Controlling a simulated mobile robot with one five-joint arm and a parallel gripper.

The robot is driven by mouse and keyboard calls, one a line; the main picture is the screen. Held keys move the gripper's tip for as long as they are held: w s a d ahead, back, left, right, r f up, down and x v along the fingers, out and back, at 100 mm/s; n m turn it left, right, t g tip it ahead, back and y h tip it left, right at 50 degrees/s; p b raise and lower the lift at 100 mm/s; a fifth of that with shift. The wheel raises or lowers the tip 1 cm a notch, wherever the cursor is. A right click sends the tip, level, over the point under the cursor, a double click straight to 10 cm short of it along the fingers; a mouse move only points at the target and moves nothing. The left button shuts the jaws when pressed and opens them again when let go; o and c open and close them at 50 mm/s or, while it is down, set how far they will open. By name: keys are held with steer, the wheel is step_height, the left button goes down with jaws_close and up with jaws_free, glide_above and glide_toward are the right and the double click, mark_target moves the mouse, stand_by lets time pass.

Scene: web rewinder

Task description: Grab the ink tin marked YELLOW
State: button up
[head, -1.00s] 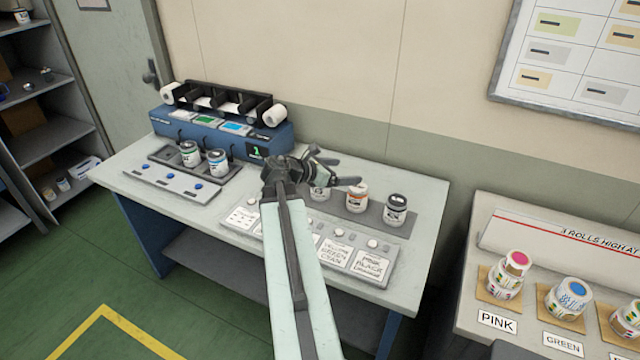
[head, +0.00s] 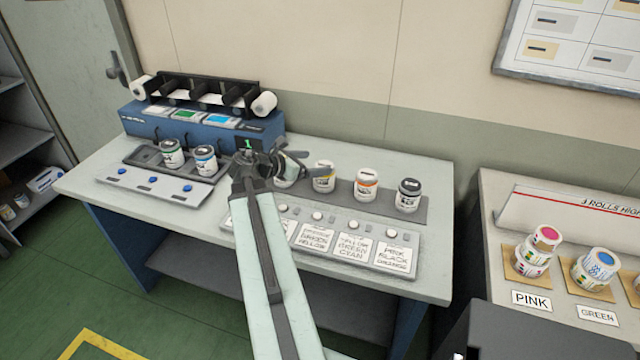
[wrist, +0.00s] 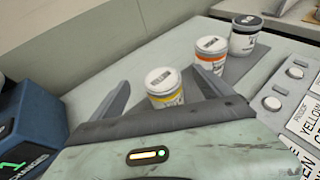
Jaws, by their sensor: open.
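The tin with a yellow band (head: 323,177) stands upright on the grey strip, left of the orange-banded tin (head: 367,184) and the black-banded tin (head: 409,194). My gripper (head: 308,162) is open and empty, on the left side of the yellow-banded tin in the head view. In the wrist view, the yellow-banded tin (wrist: 165,88) shows between the two spread fingers of my gripper (wrist: 162,80). Its lid label is too small to read.
A button panel with cards (head: 340,238) lies in front of the tins. The blue rewinder (head: 190,125) and a tray with two tins (head: 150,158) are at left. A side table (head: 490,215) with rolls stands at right. The table's right front corner is clear.

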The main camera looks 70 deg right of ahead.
step_height(320, 180, down, 4)
steer(key=b, duration=0.3)
steer(key=shift+w+f, duration=0.1)
steer(key=shift+b+x, duration=1.5)
steer(key=shift+x, duration=2.5)
jaws_close()
